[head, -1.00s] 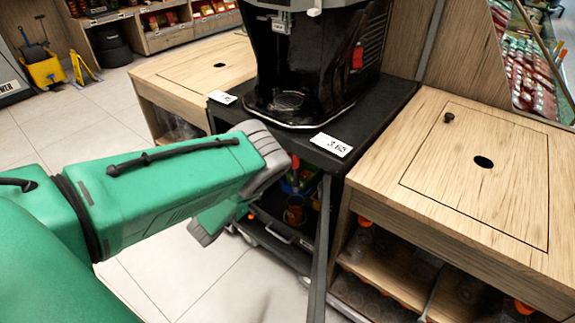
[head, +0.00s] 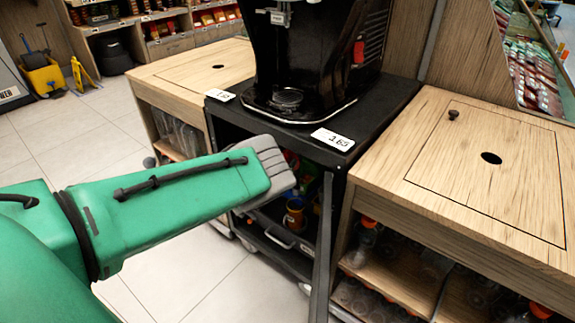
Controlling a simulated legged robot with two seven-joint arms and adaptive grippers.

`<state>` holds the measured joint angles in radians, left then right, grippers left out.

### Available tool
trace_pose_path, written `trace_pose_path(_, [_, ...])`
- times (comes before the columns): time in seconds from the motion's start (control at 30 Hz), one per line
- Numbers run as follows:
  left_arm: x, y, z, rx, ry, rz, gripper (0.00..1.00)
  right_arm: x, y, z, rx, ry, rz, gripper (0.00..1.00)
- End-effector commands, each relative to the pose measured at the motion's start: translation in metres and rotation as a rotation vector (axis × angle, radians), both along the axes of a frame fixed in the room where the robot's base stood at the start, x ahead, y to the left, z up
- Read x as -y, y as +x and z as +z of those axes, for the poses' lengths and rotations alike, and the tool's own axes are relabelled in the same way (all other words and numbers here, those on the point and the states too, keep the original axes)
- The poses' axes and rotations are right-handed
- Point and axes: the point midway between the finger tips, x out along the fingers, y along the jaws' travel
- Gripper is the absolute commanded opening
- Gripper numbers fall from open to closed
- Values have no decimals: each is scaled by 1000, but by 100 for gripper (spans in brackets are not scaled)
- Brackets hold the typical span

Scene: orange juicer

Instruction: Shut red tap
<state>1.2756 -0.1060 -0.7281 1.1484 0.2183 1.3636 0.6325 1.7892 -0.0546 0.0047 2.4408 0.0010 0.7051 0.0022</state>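The black juicer (head: 320,60) stands on a dark cart. A grey tap-like fitting (head: 280,17) is on its front at the top edge, and a small red part (head: 358,52) is on its right side. I cannot tell which is the red tap. My green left gripper (head: 272,163) is in front of the cart, below the juicer, apart from both of these parts. Only one grey finger side shows, so its opening is hidden. Some red shows just behind the fingertips inside the cart, too covered to identify. My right gripper is not in view.
The dark cart top (head: 388,100) carries price cards (head: 332,139). Its open shelf holds an orange-and-blue container (head: 295,213). Wooden counters stand left (head: 180,75) and right (head: 450,190), with bottles beneath.

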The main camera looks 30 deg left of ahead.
Motion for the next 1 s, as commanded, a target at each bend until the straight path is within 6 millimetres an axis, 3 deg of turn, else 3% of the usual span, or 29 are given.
trace_pose_path(0.4, [1,9,1,0,1,1,33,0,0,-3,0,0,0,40])
trace_pose_path(0.5, [1,9,1,0,1,1,0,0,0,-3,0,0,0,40])
trace_pose_path(1.0, [-2,9,2,-4,-69,3,0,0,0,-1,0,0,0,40])
